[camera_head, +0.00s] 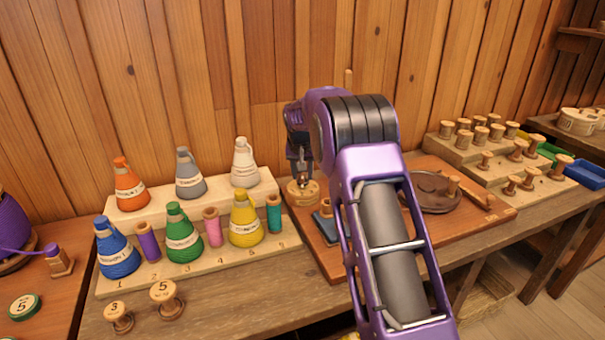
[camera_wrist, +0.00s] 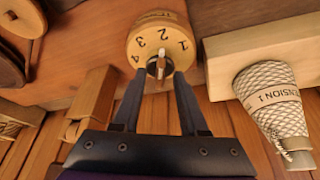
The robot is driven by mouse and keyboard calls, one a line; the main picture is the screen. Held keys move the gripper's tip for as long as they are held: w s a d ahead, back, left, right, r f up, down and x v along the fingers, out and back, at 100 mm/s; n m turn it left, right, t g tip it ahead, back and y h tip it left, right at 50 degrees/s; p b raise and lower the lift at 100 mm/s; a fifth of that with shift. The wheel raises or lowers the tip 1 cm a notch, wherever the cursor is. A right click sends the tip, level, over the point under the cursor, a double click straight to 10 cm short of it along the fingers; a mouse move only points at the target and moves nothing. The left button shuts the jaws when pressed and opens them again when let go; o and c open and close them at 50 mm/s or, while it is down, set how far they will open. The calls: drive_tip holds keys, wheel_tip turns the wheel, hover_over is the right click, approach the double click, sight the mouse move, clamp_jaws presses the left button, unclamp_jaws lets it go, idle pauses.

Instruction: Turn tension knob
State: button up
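The tension knob (camera_wrist: 157,36) is a round wooden dial with the numbers 1 to 4 and a small upright pointer grip (camera_wrist: 161,60) in its middle. In the head view the dial (camera_head: 304,197) stands on the left part of the brown board. In the head view my gripper (camera_head: 302,168) points down at the dial from directly above.
Left of the dial stands a stepped rack (camera_head: 190,262) with coloured cones and thread spools. The board (camera_head: 312,248) also holds a dark blue pad (camera_head: 325,229) and a round brown plate (camera_head: 432,207). Wooden spools (camera_head: 496,131) stand on steps at the right. The wooden wall is close behind.

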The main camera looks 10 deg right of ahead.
clamp_jaws()
drive_tip(key=shift+m, duration=0.3)
drive_tip(key=m+p, duration=0.1)
drive_tip(key=m+h, duration=0.1)
drive_tip(key=m+p, duration=0.1)
drive_tip(key=shift+w+a+r+m+g+h+p, duration=0.1)
drive_tip(key=shift+a+r+m+g+h+p, duration=0.05)
drive_tip(key=shift+a+m+g+h+p, duration=0.2)
drive_tip(key=m+g+p, duration=0.1)
drive_tip(key=m, duration=0.1)
drive_tip(key=m+h+p, duration=0.1)
drive_tip(key=m+p, duration=0.1)
drive_tip(key=m, duration=0.1)
drive_tip(key=shift+w+m+g+p, duration=0.2)
drive_tip(key=shift+m+g+p, duration=0.05)
drive_tip(key=shift+g+p, duration=0.1)
drive_tip(key=shift+f, duration=0.2)
unclamp_jaws()
